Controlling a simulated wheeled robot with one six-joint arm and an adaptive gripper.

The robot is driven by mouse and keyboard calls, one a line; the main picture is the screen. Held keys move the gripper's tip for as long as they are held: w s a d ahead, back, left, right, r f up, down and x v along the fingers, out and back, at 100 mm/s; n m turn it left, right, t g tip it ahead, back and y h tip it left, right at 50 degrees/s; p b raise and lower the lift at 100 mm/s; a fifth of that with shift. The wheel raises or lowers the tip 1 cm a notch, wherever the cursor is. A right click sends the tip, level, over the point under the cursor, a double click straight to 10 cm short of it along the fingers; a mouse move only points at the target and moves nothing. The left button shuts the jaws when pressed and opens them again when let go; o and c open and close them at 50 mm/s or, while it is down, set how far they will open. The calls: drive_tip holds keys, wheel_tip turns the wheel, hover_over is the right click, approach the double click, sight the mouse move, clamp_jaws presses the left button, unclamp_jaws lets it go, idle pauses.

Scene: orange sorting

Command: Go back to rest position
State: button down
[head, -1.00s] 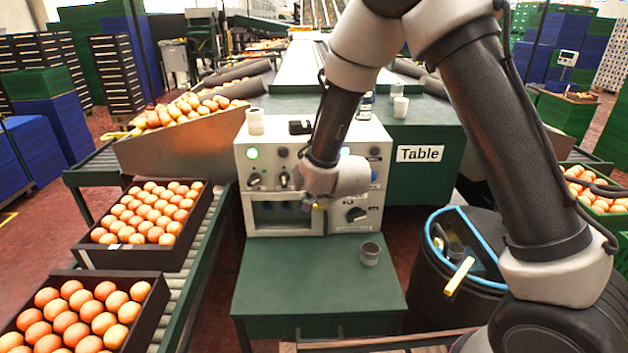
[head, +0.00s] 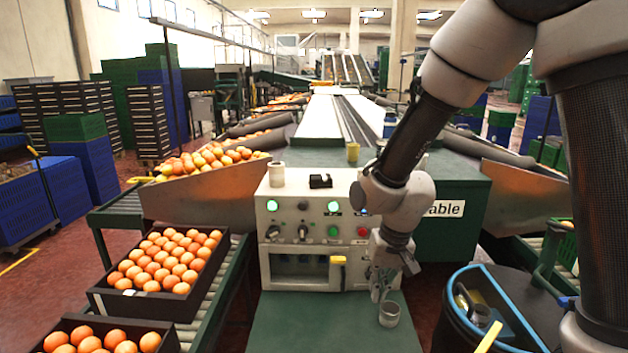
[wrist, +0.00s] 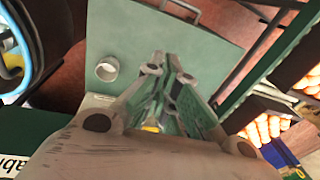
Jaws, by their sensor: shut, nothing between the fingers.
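My gripper (head: 378,292) hangs in front of the right part of the control box (head: 285,215). Its fingers are together and empty, and they also show in the wrist view (wrist: 163,58). A small grey cup (head: 389,314) stands on the low green table (head: 300,325), just below and right of the fingertips in the head view. In the wrist view the cup (wrist: 107,69) is left of the fingers and apart from them. My forearm crosses the right side of the head view and hides part of the "Table" sign (head: 450,208).
Crates of oranges (head: 150,305) stand on the left roller conveyor. A dark bin with a blue rim (head: 520,310) is at the lower right. Cups stand on the control box (head: 276,174) and behind it (head: 353,152). Several buttons on the box glow.

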drive_tip(key=s+d+r+t, duration=0.1)
drive_tip(key=s+d+r, duration=0.6)
drive_tip(key=d+r, duration=0.3)
drive_tip(key=s+d+r+t+h, duration=0.1)
drive_tip(key=s+d+r+t, duration=0.1)
drive_tip(key=s+d+r, duration=0.6)
drive_tip(key=d+r, duration=0.3)
drive_tip(key=d, duration=0.1)
drive_tip(key=shift+s+r+t, duration=0.2)
drive_tip(key=shift+s+t, duration=0.05)
drive_tip(key=shift+t, duration=0.05)
drive_tip(key=c, duration=2.2)
unclamp_jaws()
